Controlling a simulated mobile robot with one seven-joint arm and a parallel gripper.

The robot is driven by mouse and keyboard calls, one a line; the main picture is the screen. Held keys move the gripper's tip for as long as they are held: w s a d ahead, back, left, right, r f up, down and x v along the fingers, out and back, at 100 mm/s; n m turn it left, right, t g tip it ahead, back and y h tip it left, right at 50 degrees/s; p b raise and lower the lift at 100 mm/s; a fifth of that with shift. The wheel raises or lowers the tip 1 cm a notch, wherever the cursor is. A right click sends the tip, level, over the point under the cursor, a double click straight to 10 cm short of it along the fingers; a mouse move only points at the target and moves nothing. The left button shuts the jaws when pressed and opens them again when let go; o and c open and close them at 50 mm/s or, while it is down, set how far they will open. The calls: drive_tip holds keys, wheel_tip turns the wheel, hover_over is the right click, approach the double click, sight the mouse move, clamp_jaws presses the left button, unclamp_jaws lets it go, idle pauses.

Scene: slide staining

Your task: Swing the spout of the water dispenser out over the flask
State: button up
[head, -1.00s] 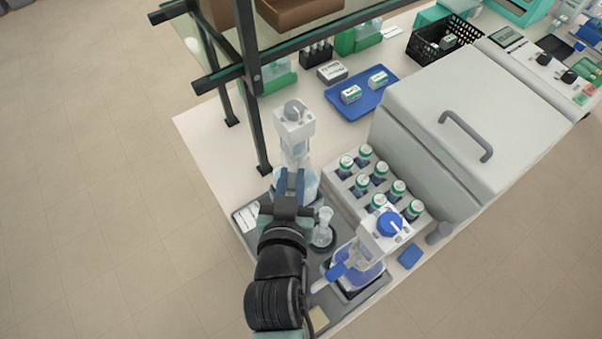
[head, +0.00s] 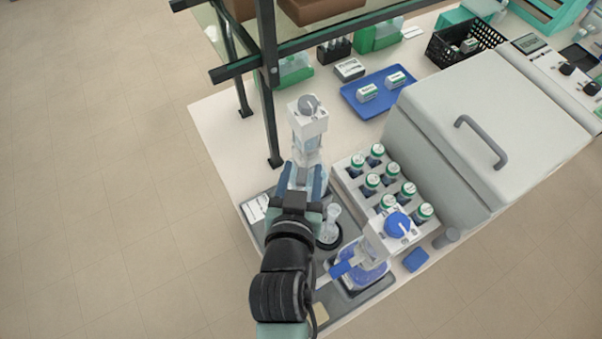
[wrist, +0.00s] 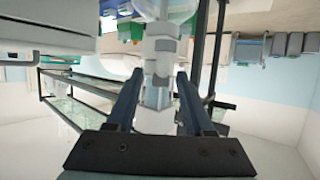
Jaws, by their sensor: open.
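A clear dispenser bottle with a white head and grey knob (head: 309,106) stands upright at the back of a grey tray (head: 268,236). Its contents look clear. My gripper (head: 304,178) is open in front of this bottle, one finger on each side of its line of view. In the wrist view, the dispenser's white and translucent parts (wrist: 161,48) show between the two open fingers (wrist: 160,76); I cannot tell whether they touch. A small clear flask (head: 330,226) stands on a dark round base just right of my gripper. My gripper partly hides the bottle and its spout.
A second dispenser with a blue knob (head: 397,223) and blue spout stands front right on the tray. A rack of several green-capped bottles (head: 346,172) and a large grey lidded box (head: 486,120) stand to the right. A shelf post (head: 269,110) rises behind left.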

drive_tip(key=shift+s+a+r, duration=0.1)
drive_tip(key=shift+s, duration=0.35)
drive_tip(key=v, duration=1.2)
drive_tip(key=shift+r+p, duration=0.2)
drive_tip(key=shift+p, duration=0.1)
